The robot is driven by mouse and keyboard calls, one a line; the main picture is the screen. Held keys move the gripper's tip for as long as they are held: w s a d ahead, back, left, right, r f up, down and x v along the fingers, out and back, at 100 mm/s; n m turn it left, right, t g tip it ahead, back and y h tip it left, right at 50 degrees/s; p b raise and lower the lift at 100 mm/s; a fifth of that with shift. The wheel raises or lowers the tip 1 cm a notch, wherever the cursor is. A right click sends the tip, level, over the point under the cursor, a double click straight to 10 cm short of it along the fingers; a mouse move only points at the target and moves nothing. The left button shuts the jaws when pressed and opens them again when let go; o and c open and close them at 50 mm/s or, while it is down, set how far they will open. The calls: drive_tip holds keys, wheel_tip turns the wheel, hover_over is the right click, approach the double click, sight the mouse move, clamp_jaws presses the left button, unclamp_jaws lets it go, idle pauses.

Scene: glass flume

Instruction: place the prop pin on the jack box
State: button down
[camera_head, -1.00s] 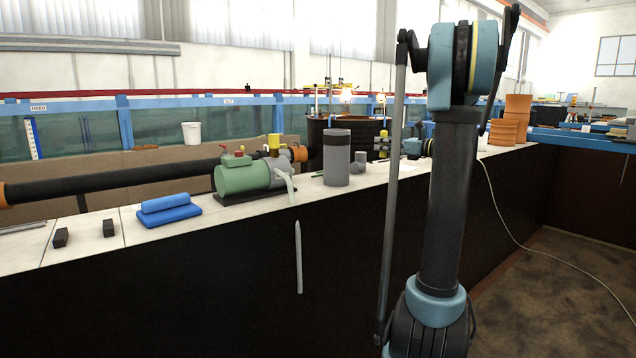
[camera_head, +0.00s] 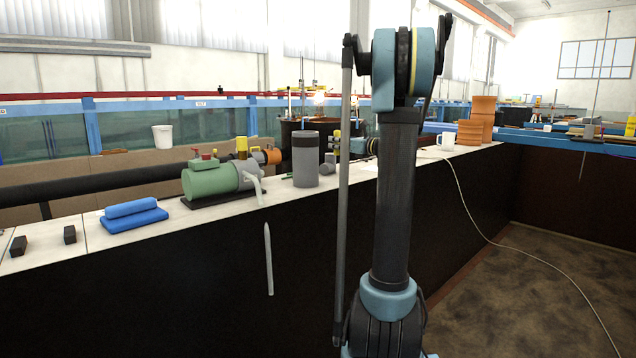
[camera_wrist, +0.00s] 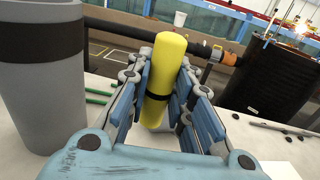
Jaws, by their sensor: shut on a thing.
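The prop pin, as I take it, is a yellow cylinder with a black band (camera_wrist: 164,75), standing roughly upright in the wrist view. My gripper (camera_wrist: 160,95) is shut on it, with blue finger pads on both sides. In the head view my gripper (camera_head: 350,147) is partly hidden behind my arm, at the counter beyond it, with the yellow pin (camera_head: 337,143) just left of it. Whether the pin's foot touches the counter cannot be told. I cannot pick out the jack box with certainty in either view.
A tall grey cylinder with a dark band (camera_head: 306,162) stands on the counter close left of my gripper; it also fills the wrist view's left (camera_wrist: 40,75). A white mug (camera_head: 446,141) stands right.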

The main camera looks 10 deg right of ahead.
drive_tip(key=w+d+m+t+h, duration=0.4)
drive_tip(key=w+h, duration=0.2)
drive_tip(key=w, duration=0.1)
wheel_tip(320, 180, down, 10)
drive_tip(key=shift+w, duration=0.15)
idle(0.4)
drive_tip(key=c, duration=1.8)
unclamp_jaws()
drive_tip(key=shift+o, duration=0.5)
